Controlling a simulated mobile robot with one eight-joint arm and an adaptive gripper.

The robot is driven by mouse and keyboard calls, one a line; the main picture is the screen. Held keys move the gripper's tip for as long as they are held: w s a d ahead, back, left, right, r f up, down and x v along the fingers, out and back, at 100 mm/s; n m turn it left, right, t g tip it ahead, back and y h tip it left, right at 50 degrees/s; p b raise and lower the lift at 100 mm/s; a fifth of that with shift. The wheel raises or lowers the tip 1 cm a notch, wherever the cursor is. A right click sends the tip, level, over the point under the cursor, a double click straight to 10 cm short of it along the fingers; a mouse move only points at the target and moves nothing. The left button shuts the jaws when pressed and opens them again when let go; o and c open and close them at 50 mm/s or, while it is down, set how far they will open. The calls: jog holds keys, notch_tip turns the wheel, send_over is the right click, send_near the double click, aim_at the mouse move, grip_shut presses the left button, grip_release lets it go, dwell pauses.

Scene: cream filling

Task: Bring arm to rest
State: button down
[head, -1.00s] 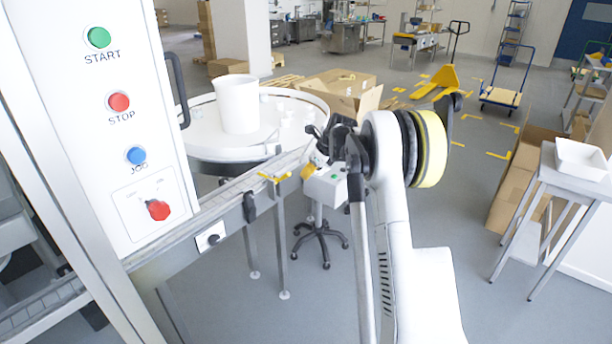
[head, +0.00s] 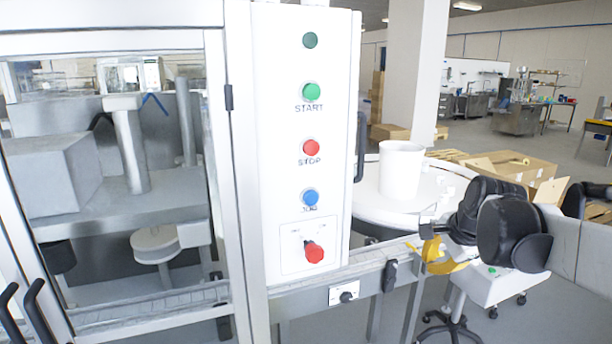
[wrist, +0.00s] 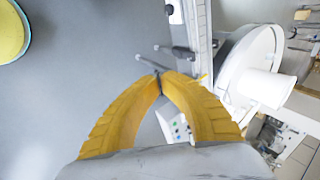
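My gripper (head: 432,258) shows in the head view at the right end of the conveyor rail, pointing down, with its yellow fingers partly hidden by my dark wrist. In the wrist view my gripper (wrist: 161,74) has its two yellow fingers curved together so that the tips meet. I see nothing held between them. My arm is folded in at the right of the head view, beside the machine.
The control panel (head: 303,130) with its buttons and red knob stands left of my gripper. A white bucket (head: 401,170) stands on the round table (head: 362,203) behind. The conveyor rail (head: 345,278) and a small white wheeled box (head: 503,287) lie close to my gripper.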

jog(key=s+a+f+n, duration=0.2)
jog(key=s+a+n, duration=0.1)
jog(key=s+n, duration=0.2)
jog(key=s+a+f+n+b, duration=0.1)
jog(key=s+a+f+n, duration=0.2)
jog(key=s, duration=0.7)
jog(key=s+a+f+n+b, duration=0.1)
jog(key=s+a+f+n, duration=0.1)
jog(key=s+n, duration=0.5)
jog(key=shift+s+a+f+t+h, duration=0.3)
jog(key=shift+s+a+t, duration=0.1)
jog(key=shift+s+a, duration=0.35)
